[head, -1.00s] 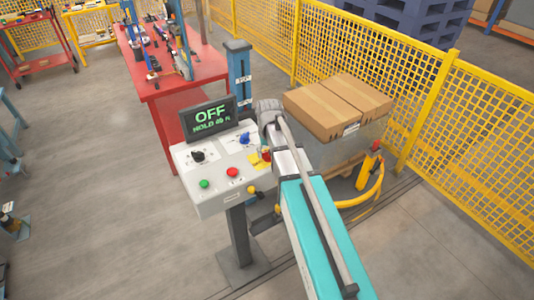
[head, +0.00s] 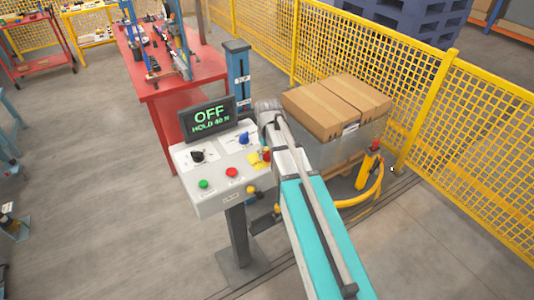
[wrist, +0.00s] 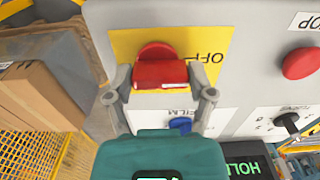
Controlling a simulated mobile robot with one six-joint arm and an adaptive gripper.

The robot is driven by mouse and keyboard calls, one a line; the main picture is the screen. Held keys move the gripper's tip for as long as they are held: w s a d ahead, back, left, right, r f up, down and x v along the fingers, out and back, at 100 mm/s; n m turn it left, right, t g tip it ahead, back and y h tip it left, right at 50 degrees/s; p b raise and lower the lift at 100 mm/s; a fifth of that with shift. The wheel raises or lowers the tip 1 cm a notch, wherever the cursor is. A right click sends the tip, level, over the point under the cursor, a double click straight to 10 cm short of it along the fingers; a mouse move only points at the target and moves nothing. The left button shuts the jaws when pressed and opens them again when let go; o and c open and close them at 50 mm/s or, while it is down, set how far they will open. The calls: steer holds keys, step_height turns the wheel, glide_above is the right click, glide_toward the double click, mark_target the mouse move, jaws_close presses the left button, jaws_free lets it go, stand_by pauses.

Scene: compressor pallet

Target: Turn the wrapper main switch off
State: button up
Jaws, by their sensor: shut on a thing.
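The main switch (wrist: 160,74) is a red handle on a yellow plate (wrist: 214,45) marked OFF, seen in the wrist view. My gripper (wrist: 161,82) has one finger on each side of the red handle and is shut on it. In the head view the red and yellow switch (head: 266,155) shows at the right edge of the grey control panel (head: 218,200), partly hidden by my arm. The display (head: 208,118) on the panel reads OFF, with a HOLD line in newtons below.
The panel also carries a black knob (head: 197,157), a blue knob (head: 243,139), a green button (head: 203,184) and a red button (head: 232,172). A boxed pallet load (head: 335,106) stands behind my arm, before a yellow fence (head: 480,130). Open floor lies left.

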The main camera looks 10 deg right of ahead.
steer(key=o, duration=1.1)
steer(key=shift+w, duration=0.15)
steer(key=s+m, duration=0.3)
steer(key=s, duration=1.3)
steer(key=shift+m, duration=0.4)
